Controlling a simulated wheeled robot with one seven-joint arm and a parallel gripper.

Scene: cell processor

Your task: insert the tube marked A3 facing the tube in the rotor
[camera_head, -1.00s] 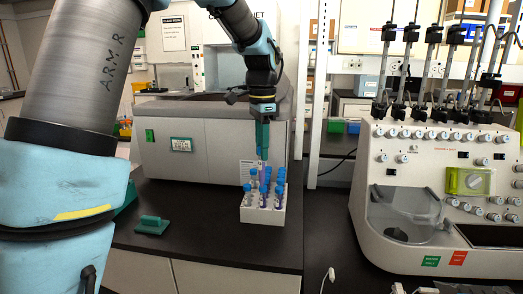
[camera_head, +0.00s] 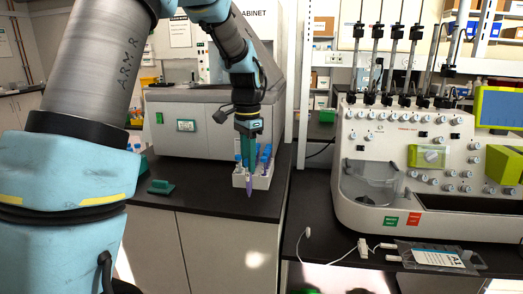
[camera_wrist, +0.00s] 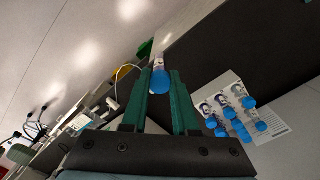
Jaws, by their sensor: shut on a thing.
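My gripper (camera_head: 247,163) is shut on a blue-capped tube (camera_head: 249,186), which hangs upright with its purplish lower end pointing down, in front of the rack in the head view. In the wrist view the tube's blue cap (camera_wrist: 160,82) sits between the two green fingers. Its marking cannot be read. The white rack (camera_head: 264,183) stands on the dark counter just behind the held tube and holds several blue-capped tubes. The wrist view shows their caps (camera_wrist: 236,119) at the right. I cannot make out a rotor in either view.
A large grey machine (camera_head: 205,132) stands on the counter behind the rack. A small green block (camera_head: 161,187) lies to the left. A white processor (camera_head: 350,190) with a clear bowl stands at the right, with a labelled bag (camera_head: 437,257) and cables before it. The counter's front edge is close.

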